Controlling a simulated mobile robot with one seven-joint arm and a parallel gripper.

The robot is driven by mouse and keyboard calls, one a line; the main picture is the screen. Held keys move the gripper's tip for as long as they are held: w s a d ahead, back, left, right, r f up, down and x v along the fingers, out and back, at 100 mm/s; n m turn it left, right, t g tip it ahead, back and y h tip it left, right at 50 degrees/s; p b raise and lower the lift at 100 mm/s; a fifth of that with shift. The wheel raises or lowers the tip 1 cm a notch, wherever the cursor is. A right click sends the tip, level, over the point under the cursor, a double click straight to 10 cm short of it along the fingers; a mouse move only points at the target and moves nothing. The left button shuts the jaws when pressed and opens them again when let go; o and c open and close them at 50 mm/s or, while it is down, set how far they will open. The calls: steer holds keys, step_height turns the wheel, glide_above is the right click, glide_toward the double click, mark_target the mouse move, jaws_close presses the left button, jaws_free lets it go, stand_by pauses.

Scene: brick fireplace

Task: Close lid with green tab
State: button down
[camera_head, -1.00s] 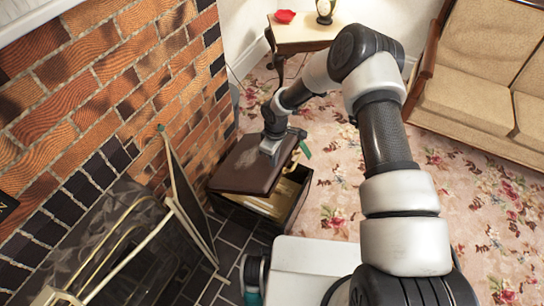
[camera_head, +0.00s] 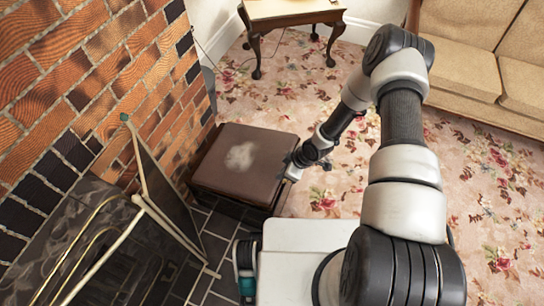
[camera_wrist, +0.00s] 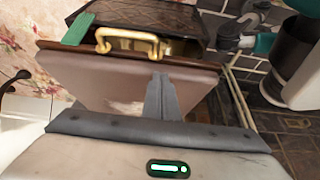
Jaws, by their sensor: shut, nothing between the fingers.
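A brown padded lid (camera_head: 215,165) lies roughly flat over its dark box in the head view, with a pale worn patch on top. In the wrist view the lid (camera_wrist: 95,80) has a gold handle (camera_wrist: 103,41) on its far edge and a green tab (camera_wrist: 78,29) beside it. The box's dark patterned side (camera_wrist: 180,22) shows beyond. My gripper (camera_head: 287,170) is at the lid's right side; its shut, empty fingers (camera_wrist: 162,82) show over the lid in the wrist view. I cannot tell whether they touch it or whether the lid is fully down.
A brick wall (camera_head: 95,60) and a fireplace screen (camera_head: 165,195) stand to the left, close to the box. A small wooden table (camera_head: 290,12) is at the back and a beige sofa (camera_head: 470,60) at back right. Floral carpet (camera_head: 330,200) lies open right of the box.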

step_height(320, 180, down, 8)
steer(key=d, duration=0.2)
steer(key=shift+s+f+b, duration=0.15)
steer(key=shift+s+b, duration=0.2)
steer(key=shift+s, duration=0.1)
steer(key=shift+f, duration=0.1)
